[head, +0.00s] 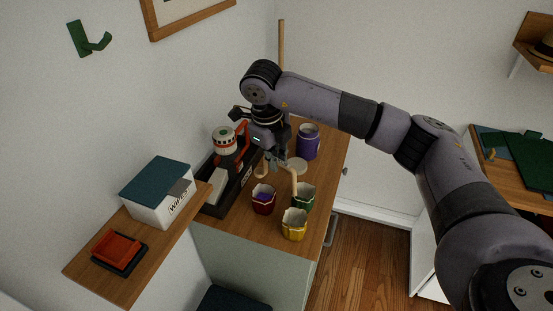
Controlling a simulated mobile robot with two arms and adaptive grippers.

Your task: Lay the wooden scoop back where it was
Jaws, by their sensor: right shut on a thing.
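My right gripper (277,160) reaches down over the wooden cabinet top and is shut on the wooden scoop (294,183). Pale wooden parts of the scoop show below and beside the fingers, close to the cups; the fingers hide part of it. I cannot tell whether it touches the surface. A dark red cup (263,204), a green cup (304,197) and a yellow cup (294,229) stand just in front of the gripper. My left gripper is not in view.
A black caddy (221,195) with a red-handled item stands left of the gripper. A purple canister (308,141) stands behind. A wall shelf (134,281) at left holds a white box (158,204) and a red item (117,247). The cabinet top's front left (236,234) is clear.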

